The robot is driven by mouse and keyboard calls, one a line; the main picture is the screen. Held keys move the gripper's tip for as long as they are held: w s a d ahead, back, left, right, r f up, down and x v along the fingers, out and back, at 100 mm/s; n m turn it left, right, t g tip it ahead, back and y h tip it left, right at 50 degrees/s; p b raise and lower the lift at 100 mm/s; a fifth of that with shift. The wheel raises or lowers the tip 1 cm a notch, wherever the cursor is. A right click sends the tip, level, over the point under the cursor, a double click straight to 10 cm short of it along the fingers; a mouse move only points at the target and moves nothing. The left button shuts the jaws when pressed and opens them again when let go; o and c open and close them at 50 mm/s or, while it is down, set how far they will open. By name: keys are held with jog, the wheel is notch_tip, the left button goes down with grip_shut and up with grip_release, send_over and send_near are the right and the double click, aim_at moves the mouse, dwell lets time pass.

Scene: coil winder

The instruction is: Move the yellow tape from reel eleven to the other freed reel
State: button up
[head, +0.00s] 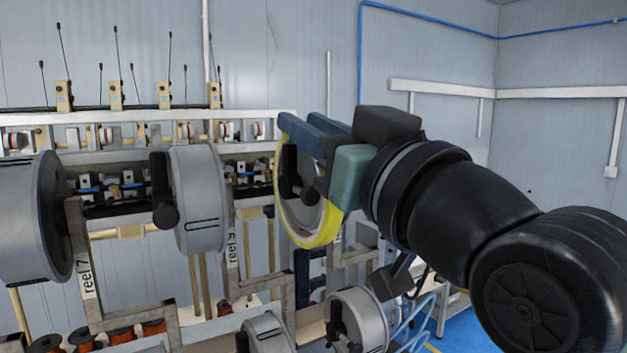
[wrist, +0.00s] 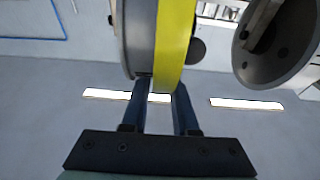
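The yellow tape (head: 324,232) shows as a bright band around the rim of an upright grey reel (head: 303,222). That reel's label is too hidden to read. My gripper (head: 290,125) is at the top of this reel, its blue fingers reaching over the rim from the right. In the wrist view the yellow tape (wrist: 174,45) comes down to the two fingertips (wrist: 162,85) and covers part of the right one. The fingers stand apart with the tape at the gap between them. I cannot tell whether they press on it.
A bare grey reel (head: 197,200) stands left, near the label "reel 9", and another (head: 30,215) near "reel 7". Smaller grey reels (head: 357,318) sit low in front. A rack with thin rods (head: 115,95) is behind. Open floor (head: 475,325) shows at the lower right.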

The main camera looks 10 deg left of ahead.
jog(key=shift+f, duration=0.15)
dwell(0.6)
grip_shut()
jog(key=shift+a, duration=0.1)
dwell(2.1)
jog(key=shift+r, duration=0.2)
dwell(0.5)
jog(key=shift+s, duration=0.1)
jog(key=shift+s+a, duration=0.7)
jog(key=shift+a, duration=0.25)
jog(key=shift+s+a, duration=0.65)
jog(key=shift+a, duration=0.25)
